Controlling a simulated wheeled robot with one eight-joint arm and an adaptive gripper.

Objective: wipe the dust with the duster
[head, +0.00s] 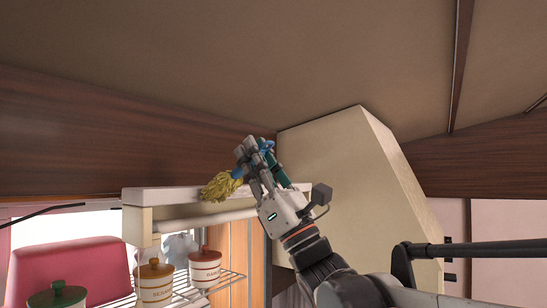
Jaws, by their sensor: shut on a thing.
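My gripper (254,160) is shut on the duster, which has a yellow fluffy head (221,187) and a blue and green handle (278,172). The duster's head points down to the left, at the top of the white dish dryer shelf (165,195). I cannot tell whether the head touches that top. Part of the handle is hidden behind the gripper's fingers. No dust can be made out on the surfaces from here.
Several lidded canisters stand on the wire rack below, among them a white one (155,285) and a red-lidded one (205,268). A large beige hood (345,185) is close on the right. A dark wood panel (110,130) runs behind. A pink chair (75,268) is at lower left.

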